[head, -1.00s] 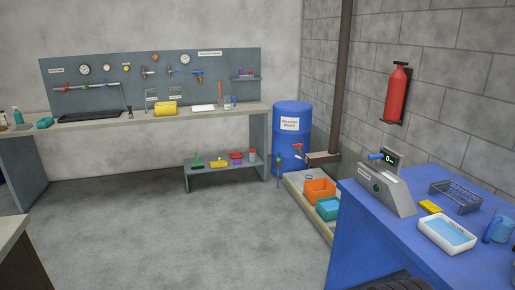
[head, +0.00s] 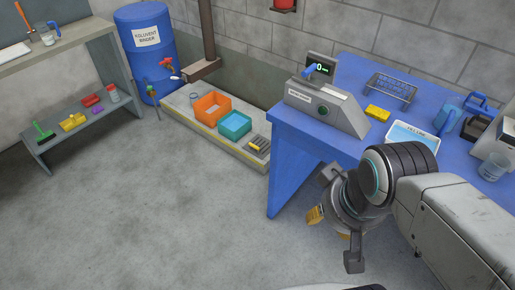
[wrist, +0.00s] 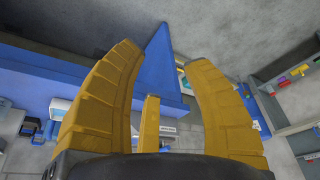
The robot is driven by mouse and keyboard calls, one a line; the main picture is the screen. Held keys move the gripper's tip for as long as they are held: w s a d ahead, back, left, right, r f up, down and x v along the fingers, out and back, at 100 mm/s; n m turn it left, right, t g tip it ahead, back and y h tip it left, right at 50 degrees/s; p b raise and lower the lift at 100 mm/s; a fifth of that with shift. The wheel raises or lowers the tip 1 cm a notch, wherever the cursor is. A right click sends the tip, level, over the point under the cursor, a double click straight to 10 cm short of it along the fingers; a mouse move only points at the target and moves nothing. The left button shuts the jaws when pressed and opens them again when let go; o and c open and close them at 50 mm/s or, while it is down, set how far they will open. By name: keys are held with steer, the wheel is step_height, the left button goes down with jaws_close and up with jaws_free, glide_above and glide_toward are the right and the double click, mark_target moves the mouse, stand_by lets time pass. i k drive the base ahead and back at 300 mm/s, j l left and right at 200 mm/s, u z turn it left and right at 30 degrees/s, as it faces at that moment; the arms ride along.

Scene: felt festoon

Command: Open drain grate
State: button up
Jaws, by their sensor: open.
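A small dark slotted grate (head: 260,145) with a yellow piece at its left side lies at the near right end of a low concrete ledge (head: 205,125), left of the blue table. It looks flat and closed, but is too small to be sure. My gripper (head: 330,225) is at the right of the head view, low in front of the blue table and well apart from the grate. Its yellow fingers (wrist: 160,70) are spread open and empty in the wrist view. I cannot make out the grate in the wrist view.
An orange bin (head: 211,105) and a teal bin (head: 234,125) stand on the ledge behind the grate. A blue drum (head: 148,45) and a pipe (head: 207,30) stand beyond. The blue table (head: 300,140) is close to the grate's right. The floor (head: 150,215) at left is clear.

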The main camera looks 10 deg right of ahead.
mark_target(259, 146)
steer(key=i+j, duration=0.65)
steer(key=i+j+z, duration=0.1)
steer(key=i+j, duration=1.15)
steer(key=i+j+z, duration=0.1)
steer(key=i+j, duration=0.5)
steer(key=j, duration=0.25)
steer(key=i+j, duration=0.6)
steer(key=j, duration=0.15)
